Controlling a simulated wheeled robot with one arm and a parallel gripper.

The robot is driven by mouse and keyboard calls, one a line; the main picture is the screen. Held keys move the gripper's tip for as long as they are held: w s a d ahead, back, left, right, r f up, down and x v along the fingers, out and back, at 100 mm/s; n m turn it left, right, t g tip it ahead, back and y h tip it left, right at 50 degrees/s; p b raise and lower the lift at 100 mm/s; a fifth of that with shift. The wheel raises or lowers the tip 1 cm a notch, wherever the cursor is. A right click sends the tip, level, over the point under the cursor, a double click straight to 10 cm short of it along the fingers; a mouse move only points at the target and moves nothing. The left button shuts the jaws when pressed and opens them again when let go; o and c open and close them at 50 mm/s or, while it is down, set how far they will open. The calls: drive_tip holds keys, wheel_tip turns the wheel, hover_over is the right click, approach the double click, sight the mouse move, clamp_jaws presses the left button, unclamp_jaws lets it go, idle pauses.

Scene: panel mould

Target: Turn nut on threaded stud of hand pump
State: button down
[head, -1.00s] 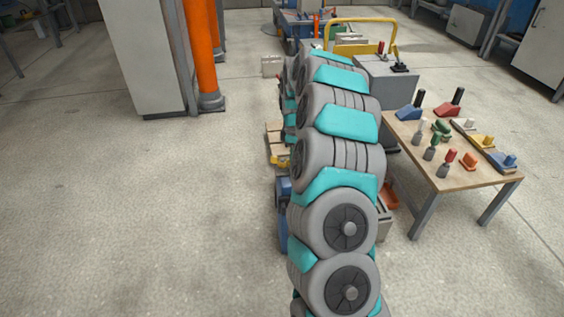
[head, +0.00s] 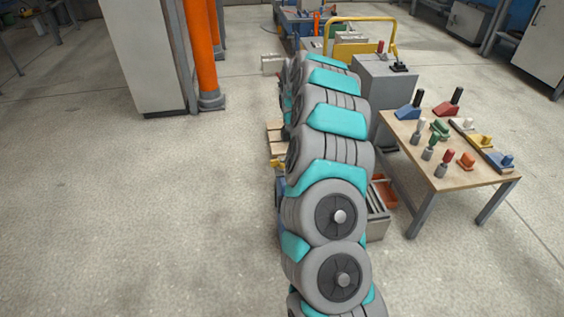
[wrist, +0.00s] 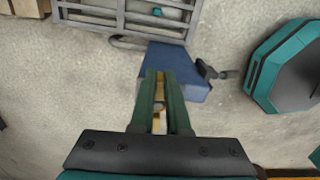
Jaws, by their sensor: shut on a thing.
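In the wrist view my gripper (wrist: 160,80) has two green fingers close together, reaching over a blue body (wrist: 188,72) that looks like the hand pump. A narrow brass-coloured piece, seemingly the nut (wrist: 159,121), shows between the fingers, which are shut on it. The fingers hide most of it, and the threaded stud cannot be made out. A dark lever-like part (wrist: 210,72) sticks out at the blue body's right side. In the head view my arm hides the gripper and the work.
A grey slotted metal frame (wrist: 125,20) lies beyond the blue body. In the head view a wooden table (head: 455,183) with several small coloured parts stands right of my arm. A grey cabinet (head: 385,85) and an orange pillar (head: 202,55) stand farther back. Floor at left is clear.

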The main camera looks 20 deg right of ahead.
drive_tip(key=shift+w+n+p, duration=0.2)
drive_tip(key=shift+w+n, duration=0.1)
drive_tip(key=shift+n, duration=0.55)
drive_tip(key=shift+w+n+p, duration=0.15)
drive_tip(key=shift+w+n, duration=0.15)
drive_tip(key=shift+n, duration=0.55)
drive_tip(key=c, duration=0.8)
unclamp_jaws()
wheel_tip(320, 180, up, 8)
drive_tip(key=shift+f+b, duration=0.1)
drive_tip(key=shift+b, duration=0.3)
